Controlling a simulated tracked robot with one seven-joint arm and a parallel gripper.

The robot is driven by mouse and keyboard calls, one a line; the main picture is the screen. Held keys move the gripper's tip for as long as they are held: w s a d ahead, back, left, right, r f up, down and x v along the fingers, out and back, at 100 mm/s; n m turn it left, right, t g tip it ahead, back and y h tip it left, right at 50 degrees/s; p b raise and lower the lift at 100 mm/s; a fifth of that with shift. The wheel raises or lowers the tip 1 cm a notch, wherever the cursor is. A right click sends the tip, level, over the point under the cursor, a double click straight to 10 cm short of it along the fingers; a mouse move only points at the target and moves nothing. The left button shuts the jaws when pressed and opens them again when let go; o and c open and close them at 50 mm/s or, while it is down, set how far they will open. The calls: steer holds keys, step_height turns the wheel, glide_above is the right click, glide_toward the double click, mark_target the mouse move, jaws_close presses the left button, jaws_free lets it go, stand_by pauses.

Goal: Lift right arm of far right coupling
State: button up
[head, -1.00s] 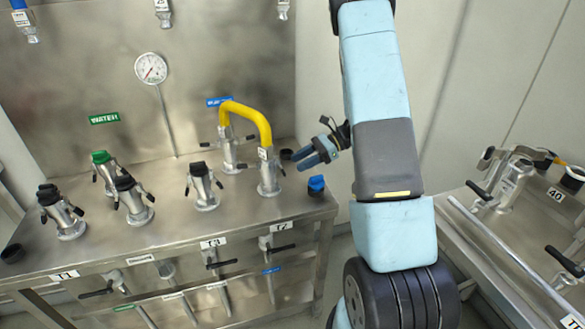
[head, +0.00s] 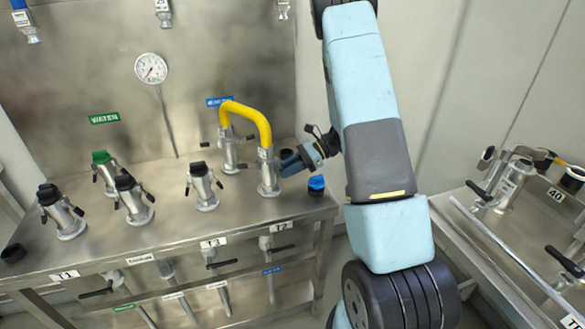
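The far right coupling (head: 268,178) is a silver upright fitting on the steel bench, with one end of a yellow curved hose (head: 250,108) on its top. The coupling's right arm is hidden behind the fingers. I cannot tell whether the fingers are apart or closed on it. The other end of the yellow hose is on a second coupling (head: 229,155) behind and to the left.
Several capped couplings stand on the bench to the left, including one with a black cap (head: 203,188). A blue cap (head: 316,184) sits at the bench's right edge, just right of and below my gripper. A second bench (head: 480,235) is at the right.

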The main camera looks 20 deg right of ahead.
jaws_close()
steer(key=shift+d, duration=0.6)
steer(key=shift+a+r, duration=0.15)
steer(key=shift+a, duration=0.35)
steer(key=shift+d+r+h, duration=0.15)
steer(key=shift+r+h, duration=0.5)
steer(key=shift+h, duration=1.05)
steer(key=shift+d+r+h, duration=0.15)
steer(key=shift+r+h, duration=0.45)
steer(key=shift+h, duration=1.1)
steer(key=shift+d+r+h, duration=0.15)
steer(key=shift+r+h, duration=0.5)
steer(key=shift+h, duration=1.05)
steer(key=shift+o, duration=2.1)
jaws_free()
steer(key=shift+d, duration=0.1)
